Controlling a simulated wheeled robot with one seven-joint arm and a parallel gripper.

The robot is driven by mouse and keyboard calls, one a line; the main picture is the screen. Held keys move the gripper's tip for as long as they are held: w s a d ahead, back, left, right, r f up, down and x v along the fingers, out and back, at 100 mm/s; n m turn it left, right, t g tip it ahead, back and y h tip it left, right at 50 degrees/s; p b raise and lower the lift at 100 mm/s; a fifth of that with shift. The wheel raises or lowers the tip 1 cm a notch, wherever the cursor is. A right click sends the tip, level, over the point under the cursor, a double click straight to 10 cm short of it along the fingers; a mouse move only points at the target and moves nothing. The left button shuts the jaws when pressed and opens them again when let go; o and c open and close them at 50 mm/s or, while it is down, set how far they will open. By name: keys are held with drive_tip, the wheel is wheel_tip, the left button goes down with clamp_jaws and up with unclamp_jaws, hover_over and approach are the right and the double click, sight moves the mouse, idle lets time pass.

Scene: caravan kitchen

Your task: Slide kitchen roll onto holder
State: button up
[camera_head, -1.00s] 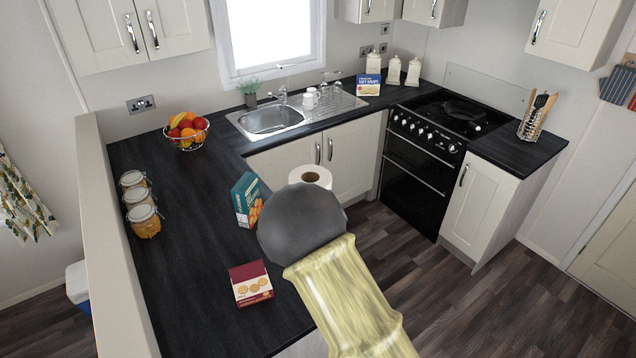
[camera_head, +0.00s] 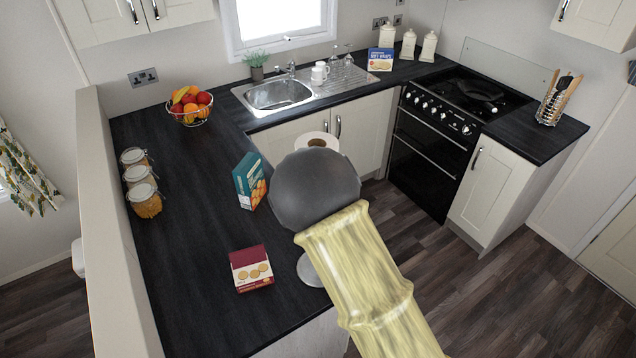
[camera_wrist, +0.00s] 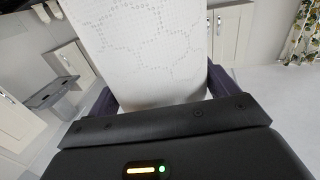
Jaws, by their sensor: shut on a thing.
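The white kitchen roll (camera_wrist: 150,45) fills the upper middle of the wrist view, between the dark fingers of my gripper (camera_wrist: 160,100), which is shut on it. In the head view only the top of the roll (camera_head: 318,141) shows, with its brown core facing up, behind my grey wrist. A round grey metal base (camera_head: 308,270), likely the holder's, shows in part on the counter beside my arm. The rest of it is hidden behind my arm. My gripper's fingers are hidden in the head view.
A dark red biscuit box (camera_head: 251,268) and a teal box (camera_head: 249,181) stand on the dark counter (camera_head: 190,230). Several jars (camera_head: 143,199) line its left edge. A fruit bowl (camera_head: 189,106) and the sink (camera_head: 278,95) are farther back.

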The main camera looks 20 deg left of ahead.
drive_tip(key=shift+w+d+f+b, duration=0.15)
drive_tip(key=shift+f+b, duration=0.5)
drive_tip(key=shift+f, duration=1.05)
drive_tip(key=shift+w+f+b, duration=0.2)
drive_tip(key=shift+f+b, duration=0.45)
drive_tip(key=shift+f, duration=1)
wheel_tip(320, 180, down, 20)
drive_tip(key=b, duration=1.3)
drive_tip(key=shift+r, duration=0.1)
drive_tip(key=o, duration=0.9)
